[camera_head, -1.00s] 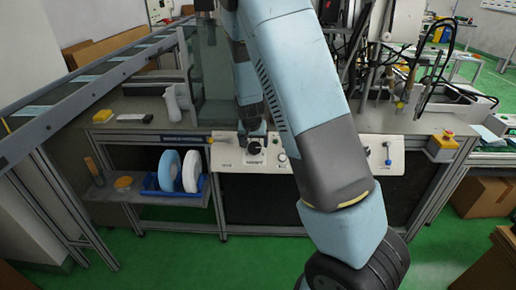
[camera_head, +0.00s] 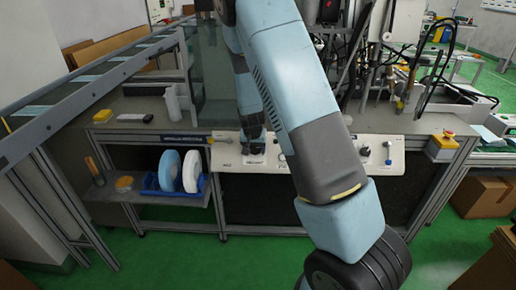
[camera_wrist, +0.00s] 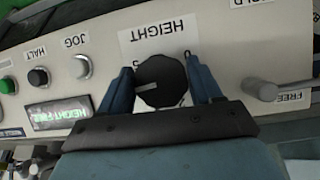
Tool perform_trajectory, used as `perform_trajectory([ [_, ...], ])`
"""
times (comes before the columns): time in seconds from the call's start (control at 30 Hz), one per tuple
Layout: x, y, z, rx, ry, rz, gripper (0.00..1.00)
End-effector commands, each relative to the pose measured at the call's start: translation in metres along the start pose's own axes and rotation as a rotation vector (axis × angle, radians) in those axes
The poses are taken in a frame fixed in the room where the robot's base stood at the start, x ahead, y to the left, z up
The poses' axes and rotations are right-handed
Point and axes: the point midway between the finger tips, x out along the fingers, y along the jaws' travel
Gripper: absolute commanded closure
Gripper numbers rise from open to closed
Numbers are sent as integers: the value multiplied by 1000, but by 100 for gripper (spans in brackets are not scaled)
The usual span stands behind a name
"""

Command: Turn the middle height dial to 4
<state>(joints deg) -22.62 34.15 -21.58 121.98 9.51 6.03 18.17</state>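The height dial (camera_wrist: 161,82) is a round black knob on the cream control panel (camera_head: 313,163), under an upside-down HEIGHT label in the wrist view. Its light pointer line points left in that picture, near a mark that looks like a 5; a 0 mark shows at the right. My gripper (camera_wrist: 162,78) has one blue finger on each side of the dial, very close to it. I cannot tell whether they press on it. In the head view my gripper (camera_head: 253,148) covers the dial.
A lit green display (camera_wrist: 59,113), a HALT button (camera_wrist: 38,76) and a JOG knob (camera_wrist: 82,66) sit to one side of the dial in the wrist view. A FREE lever (camera_wrist: 262,90) is on the other side. A blue rack (camera_head: 150,187) holds two discs below.

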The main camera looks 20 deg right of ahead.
Motion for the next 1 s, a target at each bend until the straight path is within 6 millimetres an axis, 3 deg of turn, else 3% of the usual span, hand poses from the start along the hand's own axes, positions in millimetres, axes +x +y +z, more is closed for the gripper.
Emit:
perform_trajectory([
  [0.33, 0, 1, 0, 1, 0, 1, 69],
  [1.0, 0, 2, -1, -126, 7, 71, 69],
])
